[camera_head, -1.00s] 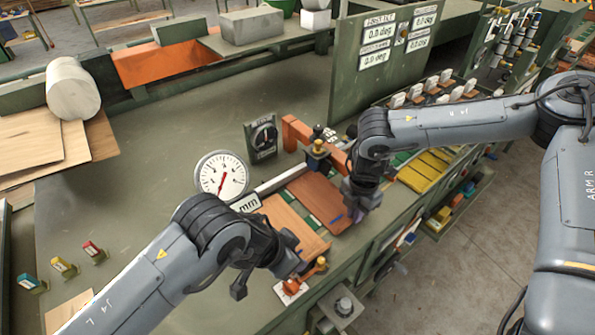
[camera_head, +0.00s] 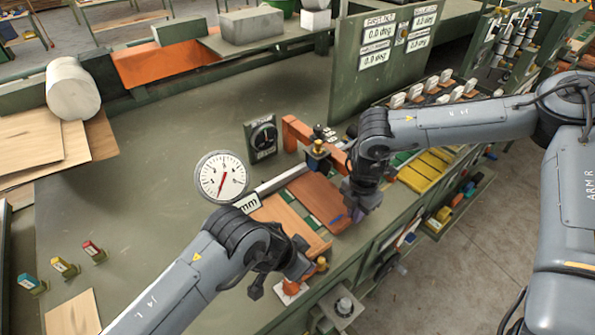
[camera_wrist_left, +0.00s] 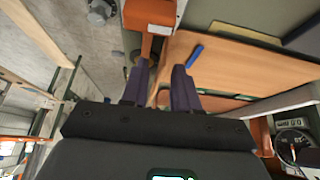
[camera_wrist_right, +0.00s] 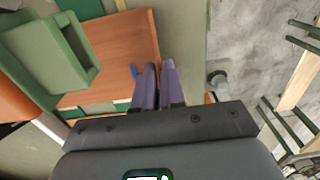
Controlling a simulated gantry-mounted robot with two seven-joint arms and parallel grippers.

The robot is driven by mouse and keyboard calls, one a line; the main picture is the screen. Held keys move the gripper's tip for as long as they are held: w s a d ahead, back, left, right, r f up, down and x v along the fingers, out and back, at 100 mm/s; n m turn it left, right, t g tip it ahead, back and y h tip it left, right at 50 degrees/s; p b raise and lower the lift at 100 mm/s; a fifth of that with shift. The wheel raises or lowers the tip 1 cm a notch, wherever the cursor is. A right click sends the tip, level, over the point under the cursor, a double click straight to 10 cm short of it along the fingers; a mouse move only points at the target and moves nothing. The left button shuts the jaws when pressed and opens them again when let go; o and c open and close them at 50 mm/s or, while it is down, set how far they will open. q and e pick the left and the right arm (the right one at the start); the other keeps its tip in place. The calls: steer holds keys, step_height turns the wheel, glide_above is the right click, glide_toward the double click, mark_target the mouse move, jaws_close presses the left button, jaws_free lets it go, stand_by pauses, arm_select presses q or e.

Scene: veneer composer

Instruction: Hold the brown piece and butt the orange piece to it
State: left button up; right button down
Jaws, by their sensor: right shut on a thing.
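The brown piece (camera_head: 315,193) is a reddish-brown sheet lying flat on the bench, on the right of the pair. The lighter orange piece (camera_head: 287,217) lies flat beside it on the left, with a narrow green strip showing between them. My right gripper (camera_head: 360,214) is shut on the near edge of the brown piece; this sheet (camera_wrist_right: 115,48) also shows in the right wrist view. My left gripper (camera_head: 300,268) is at the near end of the orange piece. In the left wrist view its fingers (camera_wrist_left: 159,88) are apart, beside the sheet edge. Whether they straddle it is unclear.
A round dial gauge (camera_head: 222,177) stands behind the orange piece. An orange bracket (camera_head: 298,131) and a brass knob (camera_head: 318,150) stand behind the brown piece. Veneer sheets (camera_head: 55,150) lie at the far left. The bench middle (camera_head: 150,150) is clear.

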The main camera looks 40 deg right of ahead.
arm_select(q)
jaws_close()
steer(key=shift+w, duration=0.35)
stand_by(0.5)
